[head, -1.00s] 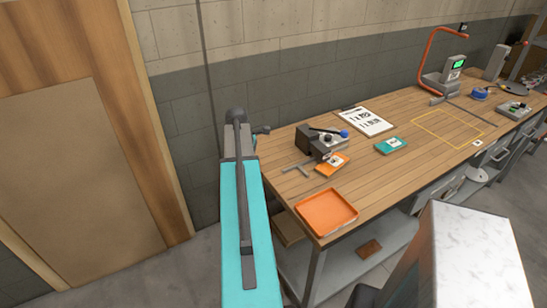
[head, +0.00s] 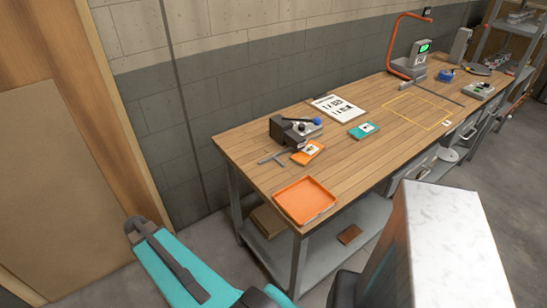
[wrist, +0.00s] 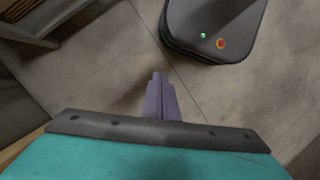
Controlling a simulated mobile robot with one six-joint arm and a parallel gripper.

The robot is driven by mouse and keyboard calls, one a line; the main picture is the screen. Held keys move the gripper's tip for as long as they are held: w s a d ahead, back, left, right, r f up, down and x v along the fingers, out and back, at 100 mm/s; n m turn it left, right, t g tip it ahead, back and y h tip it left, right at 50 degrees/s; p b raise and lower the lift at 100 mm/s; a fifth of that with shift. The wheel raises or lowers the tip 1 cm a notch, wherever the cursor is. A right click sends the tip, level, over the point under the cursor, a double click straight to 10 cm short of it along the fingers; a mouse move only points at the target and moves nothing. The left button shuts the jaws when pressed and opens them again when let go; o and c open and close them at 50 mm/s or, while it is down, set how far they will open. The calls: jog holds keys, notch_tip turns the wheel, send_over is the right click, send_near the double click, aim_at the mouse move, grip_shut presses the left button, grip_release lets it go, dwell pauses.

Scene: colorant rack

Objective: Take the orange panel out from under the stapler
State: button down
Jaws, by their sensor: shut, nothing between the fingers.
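The orange panel (head: 308,151), with a pale label, lies on the workbench at its left part in the head view. The dark grey device with a lever and blue knob (head: 290,132), which looks like the stapler, stands just behind it. The panel's far edge is close to or under the device; I cannot tell which. My gripper (wrist: 161,80) shows in the wrist view as purple fingers, shut and empty, above the concrete floor and away from the bench. It is not visible in the head view.
An orange tray (head: 291,207) sits at the bench's near left corner. A T-shaped metal tool (head: 271,159) lies left of the panel. A teal panel (head: 358,133) and a white sheet (head: 338,107) lie to the right. A yellow outline (head: 419,125) marks clear bench top.

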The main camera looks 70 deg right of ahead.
jog(key=s+a+f, duration=0.4)
jog(key=s+a, duration=0.1)
jog(key=a, duration=0.3)
jog(key=s+a+f+m+g, duration=0.1)
jog(key=s+a+f, duration=0.3)
jog(key=a, duration=0.4)
jog(key=s+a+f+m+g+b, duration=0.1)
jog(key=s+a+f, duration=0.4)
jog(key=a, duration=0.3)
jog(key=shift+s+h, duration=0.3)
jog(key=shift+s, duration=0.05)
jog(key=shift+d, duration=0.1)
